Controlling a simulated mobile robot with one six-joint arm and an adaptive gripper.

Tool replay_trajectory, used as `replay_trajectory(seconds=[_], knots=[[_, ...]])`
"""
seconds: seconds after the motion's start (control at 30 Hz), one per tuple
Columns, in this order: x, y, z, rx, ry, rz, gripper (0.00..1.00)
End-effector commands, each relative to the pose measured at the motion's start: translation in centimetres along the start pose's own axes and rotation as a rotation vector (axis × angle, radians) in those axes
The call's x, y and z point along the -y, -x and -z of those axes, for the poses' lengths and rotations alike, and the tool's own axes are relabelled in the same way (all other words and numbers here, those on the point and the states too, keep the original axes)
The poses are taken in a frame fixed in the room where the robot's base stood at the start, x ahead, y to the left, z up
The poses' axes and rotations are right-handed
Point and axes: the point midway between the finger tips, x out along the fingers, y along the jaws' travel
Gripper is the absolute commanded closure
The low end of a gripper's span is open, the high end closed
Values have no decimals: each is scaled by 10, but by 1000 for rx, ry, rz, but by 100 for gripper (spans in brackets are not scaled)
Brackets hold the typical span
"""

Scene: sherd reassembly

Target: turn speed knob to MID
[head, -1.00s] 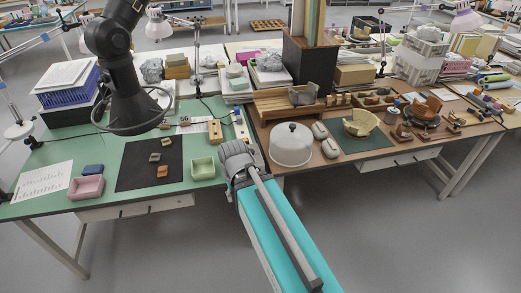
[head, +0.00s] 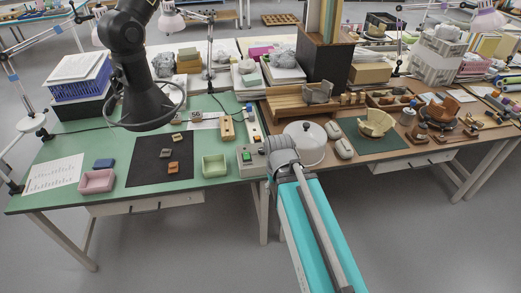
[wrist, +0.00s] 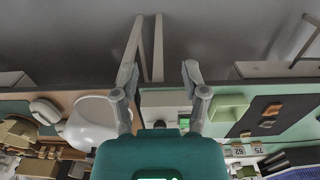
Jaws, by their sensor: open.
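A small pale control box (head: 250,166) with a green switch stands at the right front of the green table in the head view. In the wrist view my gripper (wrist: 158,72) is open and empty. Its two fingers stand wide apart, and the box (wrist: 165,99) shows between and beyond them, with green on it (wrist: 184,121). Contact is not visible.
A green tray (head: 214,167) is on the left, with a black mat (head: 146,174) bearing several sherds and a pink tray (head: 97,182) farther left. Floor in front is clear.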

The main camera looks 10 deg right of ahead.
Motion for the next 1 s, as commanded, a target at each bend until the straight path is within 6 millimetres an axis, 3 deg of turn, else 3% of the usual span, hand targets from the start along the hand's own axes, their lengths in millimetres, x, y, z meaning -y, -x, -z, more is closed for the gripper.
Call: replay_trajectory(seconds=[0.03,0.13,0.23,0.3,0.37,0.8,1.0], knots=[[0,0,0,0,1,0,32],[0,0,4,-3,11,4,15],[0,2,16,-13,40,16,15],[-15,3,29,-25,69,29,15],[-17,5,44,-39,111,44,15],[-38,27,198,-260,580,151,15],[-49,34,242,-346,725,157,15]])
